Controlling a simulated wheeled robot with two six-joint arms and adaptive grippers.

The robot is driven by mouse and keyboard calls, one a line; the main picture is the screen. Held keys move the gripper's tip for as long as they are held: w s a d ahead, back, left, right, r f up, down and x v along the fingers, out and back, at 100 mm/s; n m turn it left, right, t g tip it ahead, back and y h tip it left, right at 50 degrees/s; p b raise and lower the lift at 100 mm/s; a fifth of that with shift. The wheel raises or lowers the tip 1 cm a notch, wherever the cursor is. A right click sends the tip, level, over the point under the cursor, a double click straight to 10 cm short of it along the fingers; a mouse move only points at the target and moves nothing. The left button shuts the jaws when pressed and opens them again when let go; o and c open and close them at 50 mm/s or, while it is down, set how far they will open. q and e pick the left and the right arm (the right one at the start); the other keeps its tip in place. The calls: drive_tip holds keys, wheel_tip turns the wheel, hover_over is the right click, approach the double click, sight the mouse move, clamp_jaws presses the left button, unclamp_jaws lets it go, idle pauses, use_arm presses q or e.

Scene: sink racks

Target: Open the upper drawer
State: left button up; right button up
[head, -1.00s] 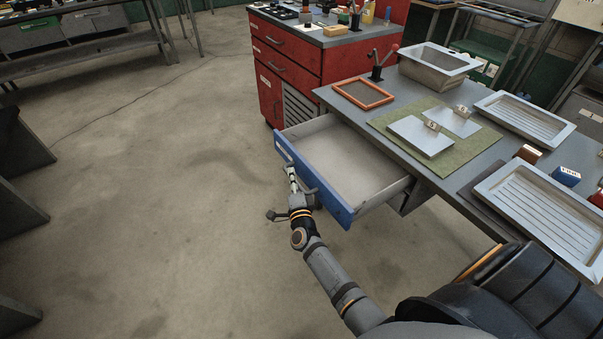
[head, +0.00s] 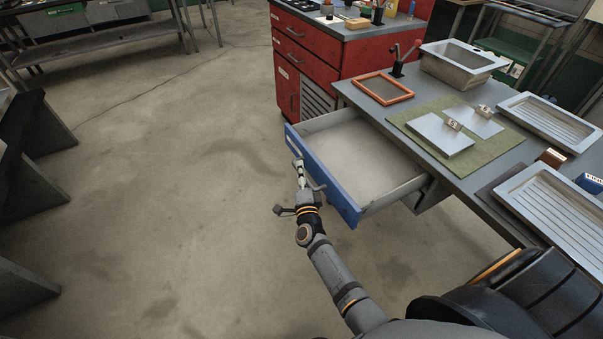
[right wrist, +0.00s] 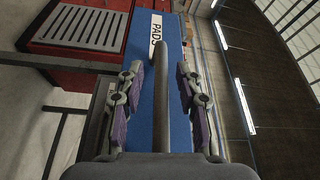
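The upper drawer, with its blue front (head: 330,184), stands pulled out of the grey workbench (head: 400,115). Its pale inside looks empty. My right gripper (head: 302,187) is at the outer side of the blue front. In the right wrist view, the blue front (right wrist: 158,125) bears a white "PADS" label (right wrist: 157,30). A grey bar, seemingly the drawer handle (right wrist: 159,95), lies between the two fingers of my right gripper (right wrist: 160,88). The fingers are spread, with visible gaps on both sides of the bar. My left gripper is not in view.
On the bench are an orange-framed tray (head: 383,89), a green mat (head: 490,147) with metal plates, a grey bin (head: 460,65) and ribbed trays (head: 548,122). A red cabinet (head: 305,75) stands behind. The floor left of the drawer is clear.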

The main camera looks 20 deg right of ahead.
drive_tip(key=shift+s, duration=0.2)
drive_tip(key=v, duration=0.7)
